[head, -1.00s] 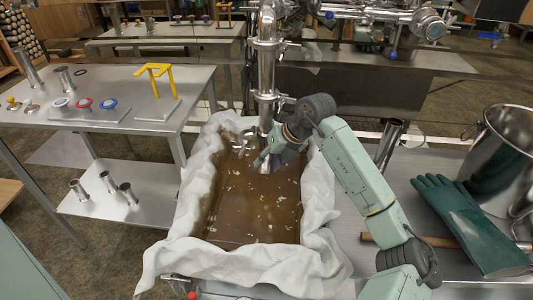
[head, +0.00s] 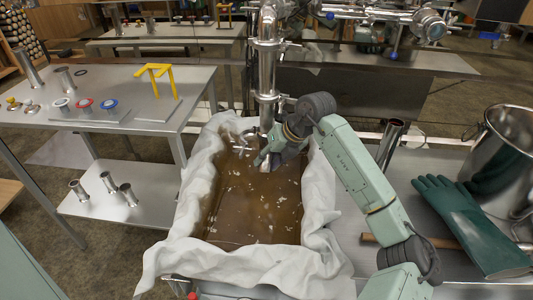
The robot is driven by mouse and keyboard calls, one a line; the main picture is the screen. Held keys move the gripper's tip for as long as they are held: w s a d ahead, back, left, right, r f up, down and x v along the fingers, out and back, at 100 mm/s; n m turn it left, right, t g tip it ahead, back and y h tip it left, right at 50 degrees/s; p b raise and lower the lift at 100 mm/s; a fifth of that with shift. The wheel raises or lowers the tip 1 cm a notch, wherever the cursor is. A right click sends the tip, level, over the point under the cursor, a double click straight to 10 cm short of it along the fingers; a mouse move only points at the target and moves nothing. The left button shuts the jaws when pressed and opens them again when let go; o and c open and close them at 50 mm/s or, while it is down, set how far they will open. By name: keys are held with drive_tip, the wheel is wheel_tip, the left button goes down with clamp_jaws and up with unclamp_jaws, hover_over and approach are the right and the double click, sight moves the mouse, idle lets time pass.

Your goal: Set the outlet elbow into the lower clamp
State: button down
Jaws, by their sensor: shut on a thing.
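My gripper (head: 266,158) reaches in from the right over the cloth-lined tray and is shut on a small shiny metal piece, which looks like the outlet elbow (head: 265,167). My fingers and wrist hide much of it. The steel vertical pipe (head: 267,70) stands just behind and above my gripper. A clamp-like band (head: 266,96) rings its lower part. The pipe end runs down close behind my gripper. I cannot tell whether the elbow touches the pipe or whether the clamp is open.
White cloth (head: 200,185) lines the tray of brown liquid (head: 255,215) with pale flecks. A steel table (head: 120,85) with fittings and a yellow stand (head: 155,80) is at left.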

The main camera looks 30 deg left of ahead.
sight(271, 158)
drive_tip(key=shift+a+r, duration=0.1)
drive_tip(key=shift+a, duration=0.2)
drive_tip(key=shift+w+d, duration=0.15)
drive_tip(key=shift+d, duration=0.1)
idle(0.5)
drive_tip(key=c, duration=1.4)
unclamp_jaws()
drive_tip(key=shift+d, duration=0.1)
drive_tip(key=shift+c, duration=0.2)
drive_tip(key=shift+o, duration=0.5)
drive_tip(key=o, duration=0.5)
drive_tip(key=shift+c, duration=0.2)
drive_tip(key=shift+d, duration=0.1)
drive_tip(key=v, duration=0.3)
drive_tip(key=shift+w, duration=0.1)
drive_tip(key=d, duration=1.2)
drive_tip(key=shift+w, duration=0.25)
